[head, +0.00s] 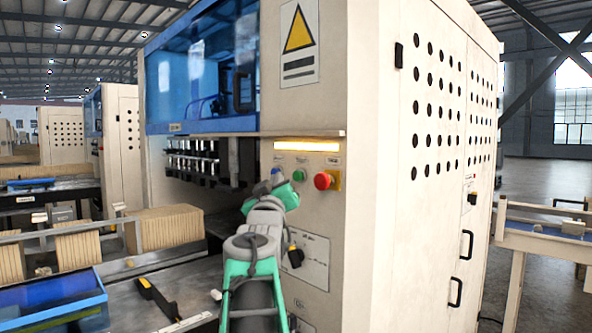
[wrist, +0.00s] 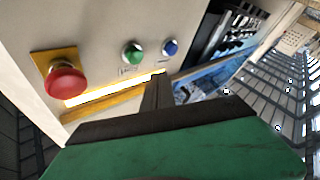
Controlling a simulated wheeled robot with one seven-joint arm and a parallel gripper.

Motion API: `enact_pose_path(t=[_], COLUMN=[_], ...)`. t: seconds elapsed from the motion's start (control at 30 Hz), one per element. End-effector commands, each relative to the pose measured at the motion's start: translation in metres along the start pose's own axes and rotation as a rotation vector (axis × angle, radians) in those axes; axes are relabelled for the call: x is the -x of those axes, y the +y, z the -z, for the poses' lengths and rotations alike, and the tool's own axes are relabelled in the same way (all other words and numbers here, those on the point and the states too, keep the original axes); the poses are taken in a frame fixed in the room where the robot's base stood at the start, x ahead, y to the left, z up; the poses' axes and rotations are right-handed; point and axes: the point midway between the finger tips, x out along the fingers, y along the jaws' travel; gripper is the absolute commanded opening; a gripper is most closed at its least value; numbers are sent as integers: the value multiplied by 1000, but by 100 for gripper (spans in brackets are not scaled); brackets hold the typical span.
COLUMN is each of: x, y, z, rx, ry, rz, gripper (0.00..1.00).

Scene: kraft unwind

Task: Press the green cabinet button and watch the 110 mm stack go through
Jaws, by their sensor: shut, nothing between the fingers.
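The green button (head: 299,174) sits on the cream cabinet's front panel in the head view, with the blue button to its left and the red emergency stop (head: 324,181) to its right. In the wrist view the green button (wrist: 132,52) lies between the red stop (wrist: 66,80) and the blue button (wrist: 170,47). My gripper (wrist: 157,80) is shut and empty, its dark fingers pointing at the panel just off the green button. I see no clear contact. A kraft stack (head: 168,227) stands at the machine's infeed; its size cannot be read.
A lit strip (head: 307,146) runs above the buttons. A blue tray (head: 50,303) and a dark yellow-marked tool (head: 158,298) lie at the lower left. More kraft stacks (head: 80,246) stand behind a rail. A side table (head: 545,240) is at the right.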

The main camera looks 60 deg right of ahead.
Motion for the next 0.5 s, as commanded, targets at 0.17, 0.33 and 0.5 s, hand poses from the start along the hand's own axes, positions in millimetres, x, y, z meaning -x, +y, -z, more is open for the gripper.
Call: enact_pose_path(t=[0.17,0.33,0.5], x=[-15,-20,-21], y=[11,15,15], z=[-11,-15,-15], rx=[1,0,0], ry=[-2,0,0], rz=[-1,0,0], gripper=[0,0,0])
